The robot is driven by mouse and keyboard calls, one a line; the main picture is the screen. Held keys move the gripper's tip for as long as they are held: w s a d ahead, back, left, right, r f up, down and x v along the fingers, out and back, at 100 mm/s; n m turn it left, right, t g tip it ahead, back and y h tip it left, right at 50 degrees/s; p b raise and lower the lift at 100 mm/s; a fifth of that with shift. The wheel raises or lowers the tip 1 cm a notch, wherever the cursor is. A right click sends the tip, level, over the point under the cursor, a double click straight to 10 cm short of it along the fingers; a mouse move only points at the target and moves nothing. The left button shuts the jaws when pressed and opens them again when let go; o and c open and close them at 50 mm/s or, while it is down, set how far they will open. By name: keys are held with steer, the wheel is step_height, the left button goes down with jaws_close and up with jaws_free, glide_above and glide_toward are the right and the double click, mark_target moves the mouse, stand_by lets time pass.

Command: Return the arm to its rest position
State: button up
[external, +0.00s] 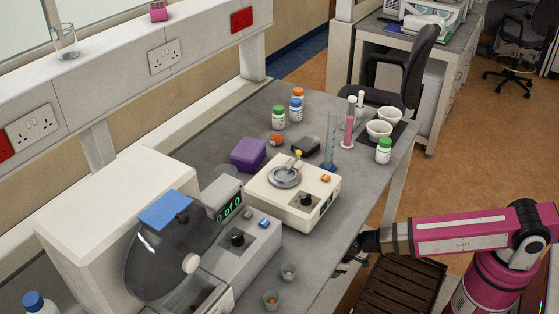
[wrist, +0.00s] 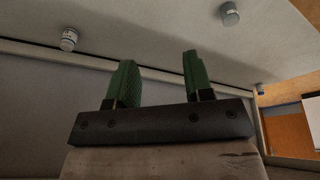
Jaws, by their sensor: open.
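My pink arm (external: 462,235) reaches in from the right side in the external view. My gripper (wrist: 155,80) shows in the wrist view with two green finger pads standing apart and nothing between them. In the external view my gripper (external: 350,258) is at the front edge of the bench, small and dark, and its fingers are hard to make out there. It appears close beside the bench edge; I cannot tell whether it touches.
The grey bench (external: 330,255) holds a white balance-like device (external: 293,193), a tablet machine (external: 170,250), a purple box (external: 248,154), several bottles, white bowls (external: 379,129) and two small cups (external: 288,271). A brown slatted surface (external: 395,288) lies below my arm. A chair (external: 408,70) stands behind.

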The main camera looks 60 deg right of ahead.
steer(key=s+d+m+g, duration=0.1)
steer(key=s+d+m, duration=0.1)
steer(key=d, duration=0.9)
steer(key=s+d+m+g+h, duration=0.1)
steer(key=d+m, duration=0.4)
steer(key=d, duration=0.6)
steer(key=shift+s+r+g, duration=0.45)
steer(key=shift+s+g, duration=0.15)
steer(key=shift+s, duration=0.3)
stand_by(0.4)
